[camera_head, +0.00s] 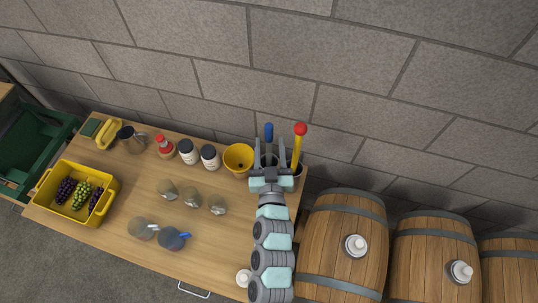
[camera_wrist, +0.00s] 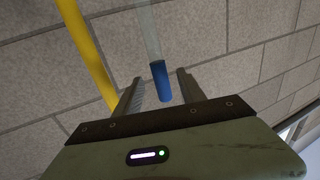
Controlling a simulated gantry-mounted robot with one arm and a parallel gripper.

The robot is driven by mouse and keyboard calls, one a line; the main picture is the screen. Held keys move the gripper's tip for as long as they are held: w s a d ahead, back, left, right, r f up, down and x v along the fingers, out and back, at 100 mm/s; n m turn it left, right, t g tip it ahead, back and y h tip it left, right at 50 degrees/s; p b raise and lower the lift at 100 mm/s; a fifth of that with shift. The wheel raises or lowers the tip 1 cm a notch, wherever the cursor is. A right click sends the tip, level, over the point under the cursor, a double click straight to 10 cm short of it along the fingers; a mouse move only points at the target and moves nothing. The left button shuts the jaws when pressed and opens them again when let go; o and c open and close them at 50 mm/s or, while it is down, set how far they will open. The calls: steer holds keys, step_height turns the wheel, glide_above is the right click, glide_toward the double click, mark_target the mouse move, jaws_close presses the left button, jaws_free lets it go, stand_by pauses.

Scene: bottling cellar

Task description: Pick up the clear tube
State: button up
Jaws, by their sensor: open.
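The clear tube (camera_wrist: 150,35) has a blue end (camera_wrist: 160,80). In the wrist view it comes down from the top edge, and its blue end appears between the two fingers of my gripper (camera_wrist: 160,76). Gaps show on both sides, so the fingers are open and not closed on it. In the head view the blue end (camera_head: 268,131) sticks up at the back right of the table, just beyond my gripper (camera_head: 271,152). My gripper hides most of the tube there.
A yellow tube with a red top (camera_head: 299,137) stands close on the right, in a dark holder partly hidden by my gripper. A yellow funnel (camera_head: 239,157) is close on the left. Glasses (camera_head: 191,197) stand mid-table. Barrels (camera_head: 345,230) stand right of the table (camera_head: 115,205); a wall rises behind.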

mark_target(269, 138)
steer(key=w, duration=0.2)
steer(key=w+p, duration=0.1)
steer(key=w, duration=0.1)
steer(key=shift+r, duration=0.3)
steer(key=shift+f, duration=0.1)
steer(key=shift+c, duration=0.6)
steer(key=shift+a, duration=0.1)
jaws_close()
